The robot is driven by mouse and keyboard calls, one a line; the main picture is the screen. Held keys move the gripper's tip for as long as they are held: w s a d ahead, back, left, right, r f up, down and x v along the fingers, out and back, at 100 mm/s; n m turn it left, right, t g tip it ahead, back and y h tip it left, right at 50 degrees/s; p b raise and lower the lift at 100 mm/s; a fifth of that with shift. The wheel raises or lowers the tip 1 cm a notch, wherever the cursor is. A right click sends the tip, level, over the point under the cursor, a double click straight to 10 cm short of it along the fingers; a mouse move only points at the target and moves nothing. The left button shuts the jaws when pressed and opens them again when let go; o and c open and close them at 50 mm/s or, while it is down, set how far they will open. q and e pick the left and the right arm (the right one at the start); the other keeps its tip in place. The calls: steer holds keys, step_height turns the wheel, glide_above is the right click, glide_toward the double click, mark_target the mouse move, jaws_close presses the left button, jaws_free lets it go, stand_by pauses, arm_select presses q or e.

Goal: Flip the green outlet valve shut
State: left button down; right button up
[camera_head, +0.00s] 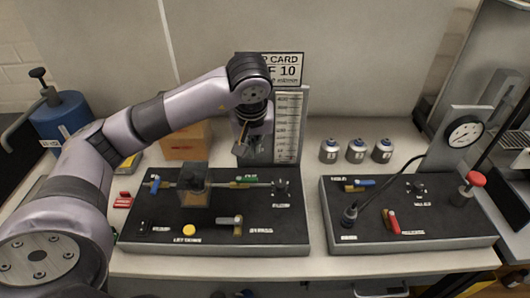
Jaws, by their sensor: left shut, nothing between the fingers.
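The green outlet valve (247,180) is a small green piece on the thin horizontal pipe of the left black board, right of the clear box-like chamber (194,186). Its green part looks roughly in line with the pipe, but it is too small to tell the handle's exact angle. My left gripper (241,151) is shut and empty, pointing down above and behind the green valve, in front of the white scale panel. It appears apart from the valve. My right gripper is not in view.
The left board (210,250) also carries a blue-handled valve (155,183), a yellow button (188,230) and a grey lever (229,221). The scale panel (290,125) stands behind. A right board (420,242) holds a gauge (464,131) and a red knob (475,179). Several small canisters (356,150) stand behind it.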

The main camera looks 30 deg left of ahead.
arm_select(q)
steer(key=p, duration=0.2)
glide_above(247, 180)
steer(key=w, duration=0.2)
step_height(247, 180, down, 5)
steer(key=shift+w+f, duration=0.1)
steer(key=shift+w, duration=0.05)
steer(key=x, duration=0.3)
steer(key=shift+w+f, duration=0.1)
steer(key=shift+f, duration=0.05)
steer(key=shift+w+f, duration=0.1)
steer(key=shift+f, duration=0.15)
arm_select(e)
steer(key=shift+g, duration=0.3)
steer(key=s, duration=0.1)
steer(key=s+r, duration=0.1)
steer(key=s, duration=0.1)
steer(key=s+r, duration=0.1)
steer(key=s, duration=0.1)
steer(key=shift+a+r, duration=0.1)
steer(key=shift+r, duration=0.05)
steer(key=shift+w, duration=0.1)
